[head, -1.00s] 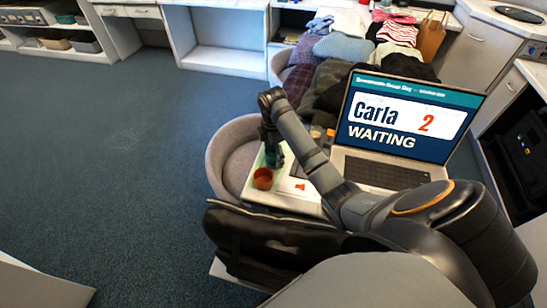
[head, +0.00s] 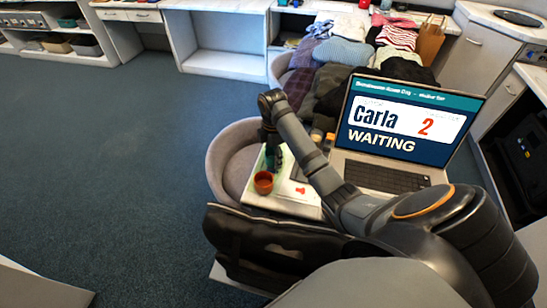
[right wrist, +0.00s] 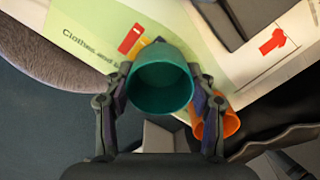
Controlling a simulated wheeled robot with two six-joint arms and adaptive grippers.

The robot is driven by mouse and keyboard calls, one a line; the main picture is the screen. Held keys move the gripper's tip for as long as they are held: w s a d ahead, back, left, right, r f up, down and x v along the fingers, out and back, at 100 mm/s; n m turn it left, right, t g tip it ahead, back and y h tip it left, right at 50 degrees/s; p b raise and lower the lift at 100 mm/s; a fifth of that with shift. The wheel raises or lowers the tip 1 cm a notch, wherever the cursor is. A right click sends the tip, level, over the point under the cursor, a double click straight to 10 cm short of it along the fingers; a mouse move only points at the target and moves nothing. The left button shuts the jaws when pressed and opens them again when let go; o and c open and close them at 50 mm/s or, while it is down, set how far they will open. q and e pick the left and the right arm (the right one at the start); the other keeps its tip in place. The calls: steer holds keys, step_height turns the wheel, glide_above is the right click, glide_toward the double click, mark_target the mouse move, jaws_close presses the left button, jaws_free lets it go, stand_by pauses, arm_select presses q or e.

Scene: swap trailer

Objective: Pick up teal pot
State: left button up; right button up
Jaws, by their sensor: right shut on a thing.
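The teal pot (right wrist: 160,82) is between the fingers of my right gripper (right wrist: 160,100) in the right wrist view. The fingers press on it from both sides, and its open mouth faces the camera. In the head view my right gripper (head: 272,158) is over the far left part of the small table, and the pot is mostly hidden by the fingers. I cannot tell whether the pot touches the table. My left gripper is not in view.
An orange pot (head: 263,183) stands just beside the gripper; it also shows in the right wrist view (right wrist: 216,122). A laptop (head: 385,150) stands right of my arm. A grey chair (head: 225,155) borders the table's left. A black bag (head: 270,245) lies in front.

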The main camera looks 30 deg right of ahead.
steer(key=r+p, duration=0.1)
steer(key=r, duration=0.2)
steer(key=shift+s+r+p, duration=0.2)
steer(key=shift+r+p, duration=0.15)
steer(key=s+a+r+p, duration=0.2)
steer(key=s+r+p, duration=0.2)
steer(key=s+p, duration=0.2)
steer(key=s+a+r+p, duration=0.2)
steer(key=s+r+p, duration=0.2)
steer(key=s+p, duration=0.2)
steer(key=shift+s+a+r, duration=0.25)
steer(key=shift+s+a, duration=0.15)
